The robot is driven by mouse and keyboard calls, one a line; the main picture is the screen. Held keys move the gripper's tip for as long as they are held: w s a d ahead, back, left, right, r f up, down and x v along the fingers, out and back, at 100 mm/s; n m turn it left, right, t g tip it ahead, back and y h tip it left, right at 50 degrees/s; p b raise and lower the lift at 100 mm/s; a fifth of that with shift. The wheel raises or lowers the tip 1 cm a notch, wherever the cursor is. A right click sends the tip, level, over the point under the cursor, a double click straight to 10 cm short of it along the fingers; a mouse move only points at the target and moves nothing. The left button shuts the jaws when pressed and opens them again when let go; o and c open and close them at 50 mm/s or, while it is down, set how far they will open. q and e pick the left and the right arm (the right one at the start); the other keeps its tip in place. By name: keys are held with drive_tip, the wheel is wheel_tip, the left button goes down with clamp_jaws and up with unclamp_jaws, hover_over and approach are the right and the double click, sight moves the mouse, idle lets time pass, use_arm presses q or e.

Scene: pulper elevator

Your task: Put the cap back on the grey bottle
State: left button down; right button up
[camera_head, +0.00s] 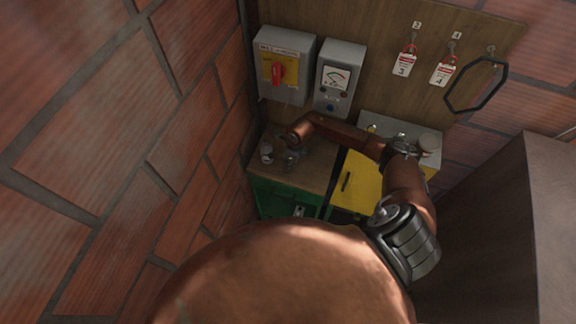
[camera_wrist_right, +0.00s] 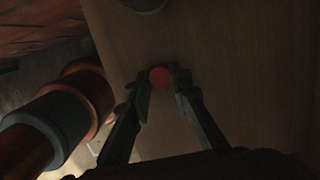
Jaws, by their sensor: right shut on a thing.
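My right gripper (camera_wrist_right: 160,80) is shut on a small red round piece (camera_wrist_right: 160,76), held between its fingertips above a wooden surface. The piece looks like a cap. In the head view my right gripper (camera_head: 293,158) is small and dark over the wooden bench top at the left. A small grey round object (camera_head: 267,153) stands to its left on the bench; it may be the grey bottle. A grey rounded thing (camera_wrist_right: 147,4) is cut off at the top of the wrist view, apart from the fingertips. My left gripper is not in view.
The wooden bench top (camera_head: 318,167) sits on a green cabinet (camera_head: 275,197), beside a yellow cabinet (camera_head: 362,182). A switch box (camera_head: 285,62) and a gauge box (camera_head: 340,75) hang on the board behind. A brick wall (camera_head: 205,130) closes the left side.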

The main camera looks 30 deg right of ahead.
drive_tip(key=shift+r, duration=0.1)
drive_tip(key=shift+r, duration=0.2)
wheel_tip(320, 180, up, 2)
drive_tip(key=shift+w+d+r+b, duration=0.1)
drive_tip(key=shift+b, duration=0.95)
drive_tip(key=s+a+r+b, duration=0.3)
drive_tip(key=s+r+b, duration=0.1)
drive_tip(key=s+r, duration=0.6)
drive_tip(key=s, duration=0.3)
drive_tip(key=shift+s+a, duration=0.25)
drive_tip(key=shift+s, duration=0.15)
drive_tip(key=shift+r, duration=0.1)
drive_tip(key=w+a+f+n+g+b, duration=0.1)
drive_tip(key=w+a+n+b, duration=0.1)
drive_tip(key=a+n+b, duration=0.4)
drive_tip(key=w+a+f+n+g+h+b, duration=0.1)
drive_tip(key=a+n+b, duration=0.5)
drive_tip(key=a+n, duration=1)
drive_tip(key=w+n+g, duration=0.1)
drive_tip(key=n, duration=0.5)
drive_tip(key=shift+f, duration=0.15)
